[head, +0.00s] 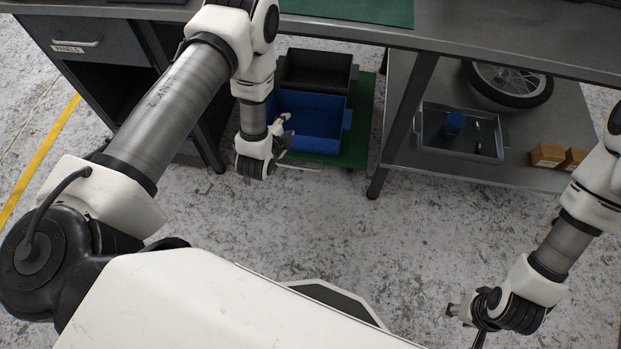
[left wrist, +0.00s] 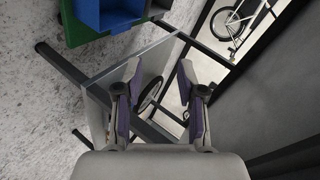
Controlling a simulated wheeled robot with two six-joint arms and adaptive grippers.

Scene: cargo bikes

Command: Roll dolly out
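The green dolly (head: 357,145) sits on the floor under the workbench, carrying a blue crate (head: 310,118) and a dark bin (head: 316,72). A thin light bar (head: 300,168) shows near its front edge. My left gripper (head: 284,130) is in front of the blue crate's left part and hides some of it; I cannot tell whether it touches. In the left wrist view my left gripper (left wrist: 160,75) is open with nothing between its fingers. The dolly's green edge (left wrist: 75,30) and the blue crate (left wrist: 113,18) show there at the top left. My right gripper (head: 458,310) is low at the right, its fingers too small to judge.
A dark drawer cabinet (head: 85,45) stands left of the dolly. A bench leg (head: 405,120) stands close on the right. A lower shelf holds a grey tray (head: 430,150), a wheel (head: 508,85) and small brown boxes (head: 547,155). The floor (head: 330,225) in front is clear.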

